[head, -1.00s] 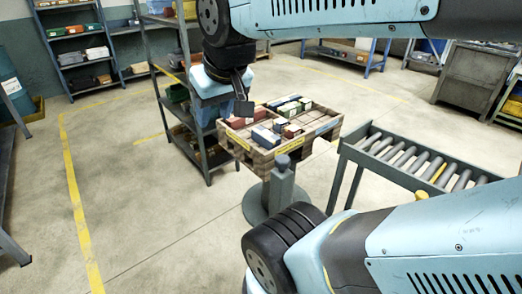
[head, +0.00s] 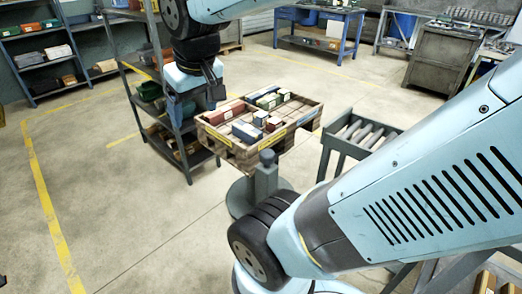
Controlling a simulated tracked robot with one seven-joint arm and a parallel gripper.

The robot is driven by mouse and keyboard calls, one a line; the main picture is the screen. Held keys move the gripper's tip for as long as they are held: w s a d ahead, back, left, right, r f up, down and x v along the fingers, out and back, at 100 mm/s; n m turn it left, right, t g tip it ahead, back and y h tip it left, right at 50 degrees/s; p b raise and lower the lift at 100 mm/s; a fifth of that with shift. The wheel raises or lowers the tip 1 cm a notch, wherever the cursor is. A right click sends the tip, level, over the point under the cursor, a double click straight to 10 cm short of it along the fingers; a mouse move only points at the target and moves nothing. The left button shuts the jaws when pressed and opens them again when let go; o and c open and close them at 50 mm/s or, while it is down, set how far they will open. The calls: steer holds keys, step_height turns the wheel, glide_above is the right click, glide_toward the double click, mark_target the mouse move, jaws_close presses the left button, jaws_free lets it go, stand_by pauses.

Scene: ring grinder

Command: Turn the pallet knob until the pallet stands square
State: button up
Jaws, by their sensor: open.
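The pallet (head: 241,152) is a brown wooden tray-like stand with yellow strips on its sides and several coloured boxes on top. In the head view it sits at an angle, with one corner towards me. A grey upright post with a rounded cap (head: 267,158), which looks like the knob, stands at its near corner above a round grey base (head: 239,197). My gripper (head: 214,92) points down, open and empty, above and left of the pallet in the picture. I cannot tell its depth from the pallet, and the fingertips show small and dark.
A roller conveyor (head: 362,134) stands right of the pallet, partly behind my arm. A grey shelf rack (head: 128,75) with bins stands behind and left. A blue workbench (head: 317,42) and a grey cabinet (head: 440,60) are at the back. The floor at left is clear.

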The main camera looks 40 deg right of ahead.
steer(key=shift+o, duration=0.9)
steer(key=w+d+f+n+g+h, duration=0.1)
steer(key=w+d+f+g, duration=0.2)
steer(key=w+f, duration=0.2)
step_height(320, 180, down, 3)
steer(key=shift+w+r+n+g, duration=0.15)
steer(key=shift+w+n+g, duration=0.15)
steer(key=shift+g, duration=0.1)
steer(key=n+g+h, duration=0.7)
steer(key=n+h, duration=0.4)
steer(key=h, duration=0.4)
glide_toward(272, 154)
steer(key=x, duration=0.3)
steer(key=f+x, duration=0.1)
steer(key=x, duration=0.3)
steer(key=w+x, duration=0.1)
steer(key=x, duration=0.2)
steer(key=shift+d+f, duration=0.2)
steer(key=shift+d, duration=0.2)
steer(key=shift+c, duration=0.3)
steer(key=c, duration=0.9)
